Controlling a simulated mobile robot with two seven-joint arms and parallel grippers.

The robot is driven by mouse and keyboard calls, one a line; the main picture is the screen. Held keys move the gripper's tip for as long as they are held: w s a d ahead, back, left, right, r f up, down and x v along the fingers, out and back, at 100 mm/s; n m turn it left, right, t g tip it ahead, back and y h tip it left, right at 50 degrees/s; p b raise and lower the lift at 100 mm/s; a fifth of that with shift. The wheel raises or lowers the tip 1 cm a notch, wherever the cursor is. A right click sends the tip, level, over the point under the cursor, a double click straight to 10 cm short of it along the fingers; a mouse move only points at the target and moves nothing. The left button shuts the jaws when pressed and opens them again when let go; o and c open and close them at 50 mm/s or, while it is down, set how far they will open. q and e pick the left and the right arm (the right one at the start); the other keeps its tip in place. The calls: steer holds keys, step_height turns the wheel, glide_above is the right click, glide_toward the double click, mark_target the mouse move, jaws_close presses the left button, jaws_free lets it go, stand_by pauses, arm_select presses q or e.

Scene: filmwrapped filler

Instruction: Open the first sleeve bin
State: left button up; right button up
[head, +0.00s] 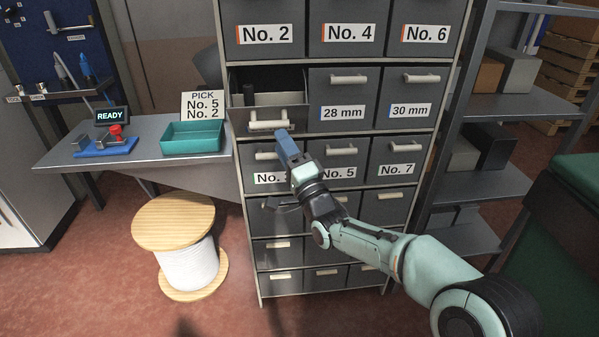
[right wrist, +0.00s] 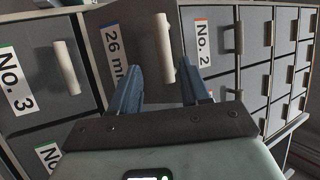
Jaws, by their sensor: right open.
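The 26 mm bin (head: 240,115) is the left one in its row of the grey cabinet. In the right wrist view the 26 mm label (right wrist: 114,48) and the handle (right wrist: 163,50) show. My right gripper (head: 283,135) is open, just in front of the bin. In the right wrist view its blue fingertips (right wrist: 161,62) lie either side of the handle; contact cannot be told. My left gripper is not in view.
Shut 28 mm (head: 343,95) and 30 mm (head: 410,93) bins sit to the right. Numbered drawers are above and below. A bench (head: 60,153) with a teal tray (head: 193,149) and a wooden-topped spool (head: 174,222) stand left. Metal shelving (head: 470,170) stands right.

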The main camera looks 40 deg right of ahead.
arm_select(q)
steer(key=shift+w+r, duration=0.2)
arm_select(e)
steer(key=d+v, duration=0.1)
steer(key=v, duration=0.7)
steer(key=shift+a, duration=0.45)
steer(key=shift+f, duration=0.15)
